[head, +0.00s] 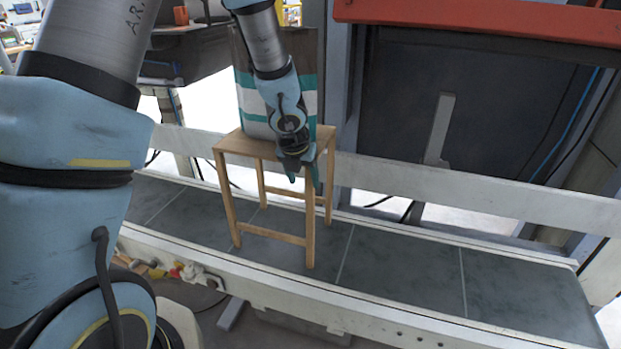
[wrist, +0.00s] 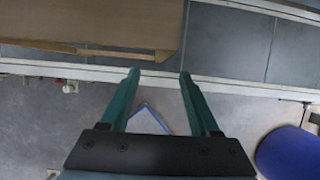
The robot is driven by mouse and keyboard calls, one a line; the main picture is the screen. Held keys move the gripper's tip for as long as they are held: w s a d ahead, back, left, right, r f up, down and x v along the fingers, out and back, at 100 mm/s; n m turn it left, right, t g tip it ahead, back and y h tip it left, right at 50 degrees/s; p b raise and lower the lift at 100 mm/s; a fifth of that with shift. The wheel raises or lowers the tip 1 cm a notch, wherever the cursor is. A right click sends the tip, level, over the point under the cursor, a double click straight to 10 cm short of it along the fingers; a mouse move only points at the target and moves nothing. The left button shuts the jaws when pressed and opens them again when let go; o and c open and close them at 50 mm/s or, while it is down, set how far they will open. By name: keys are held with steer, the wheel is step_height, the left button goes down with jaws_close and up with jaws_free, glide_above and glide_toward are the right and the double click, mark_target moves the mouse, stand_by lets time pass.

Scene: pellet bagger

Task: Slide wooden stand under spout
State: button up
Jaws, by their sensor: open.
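The wooden stand (head: 270,235) stands upright on the grey conveyor in the head view, its four-legged frame light brown. A striped bag in brown, white and teal (head: 247,98) rests on its top, partly behind my arm. My gripper (head: 302,177) is at the front right edge of the stand's top, fingers pointing down. In the wrist view the teal fingers of my gripper (wrist: 158,78) are apart with nothing between them. The stand's top (wrist: 95,22) fills the upper left there, beside the left fingertip; contact cannot be told. I cannot make out the spout.
The grey conveyor bed (head: 400,270) runs across below, with white side rails (head: 480,195) front and back. It is clear to the right of the stand. A dark machine panel with a red beam (head: 480,20) stands behind. A blue round object (wrist: 292,155) lies lower right in the wrist view.

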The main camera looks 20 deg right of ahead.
mark_target(309, 197)
steer(key=shift+s+d, duration=0.1)
steer(key=shift+d, duration=0.1)
steer(key=b+x, duration=0.1)
steer(key=x, duration=0.9)
steer(key=shift+f+b, duration=0.4)
steer(key=shift+c, duration=0.3)
jaws_close()
stand_by(0.9)
